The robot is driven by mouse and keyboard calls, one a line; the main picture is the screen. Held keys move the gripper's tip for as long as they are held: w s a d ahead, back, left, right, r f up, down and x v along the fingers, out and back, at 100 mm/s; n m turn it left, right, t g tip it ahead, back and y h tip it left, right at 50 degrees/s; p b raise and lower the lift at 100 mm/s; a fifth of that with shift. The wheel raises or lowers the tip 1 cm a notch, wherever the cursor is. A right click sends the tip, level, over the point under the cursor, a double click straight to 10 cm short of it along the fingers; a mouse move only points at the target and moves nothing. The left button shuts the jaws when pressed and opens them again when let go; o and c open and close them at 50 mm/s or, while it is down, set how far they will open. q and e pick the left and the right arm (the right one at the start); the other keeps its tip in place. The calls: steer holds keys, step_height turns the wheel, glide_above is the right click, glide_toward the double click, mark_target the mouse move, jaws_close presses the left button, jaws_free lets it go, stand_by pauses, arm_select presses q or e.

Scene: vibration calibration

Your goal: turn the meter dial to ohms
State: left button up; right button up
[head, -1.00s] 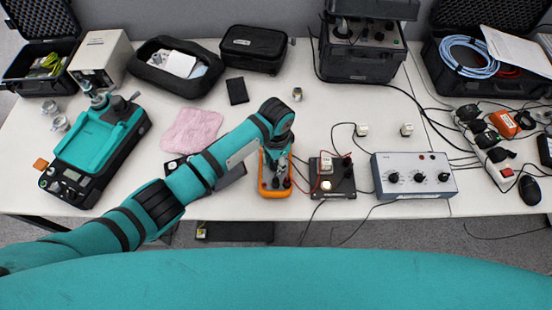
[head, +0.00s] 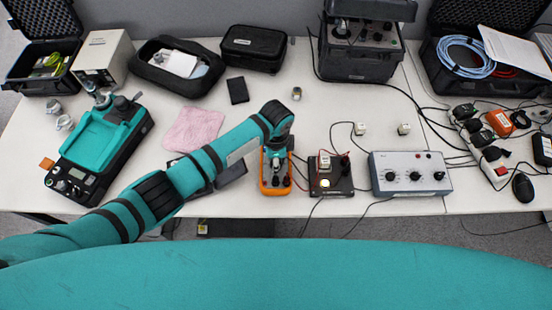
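The meter (head: 275,188) is a handheld unit with an orange rim, near the table's front edge at the middle of the head view. My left arm comes in from the left, and my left gripper (head: 277,166) points down over the meter. The gripper and wrist cover much of the meter's face, so the dial and its setting are hidden. I cannot tell whether the fingers touch the dial or how far apart they are. Red and black leads run from the meter's right side. My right gripper is not in view.
A black board (head: 331,178) with a white block stands right of the meter, and a grey box with knobs (head: 410,174) beyond it. A dark flat case (head: 230,174) lies left, partly under my arm. A pink cloth (head: 194,131) and teal instrument (head: 100,140) are further left.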

arm_select(q)
steer(key=shift+r, duration=0.1)
steer(key=o, duration=0.9)
step_height(320, 180, up, 12)
steer(key=shift+c, duration=0.2)
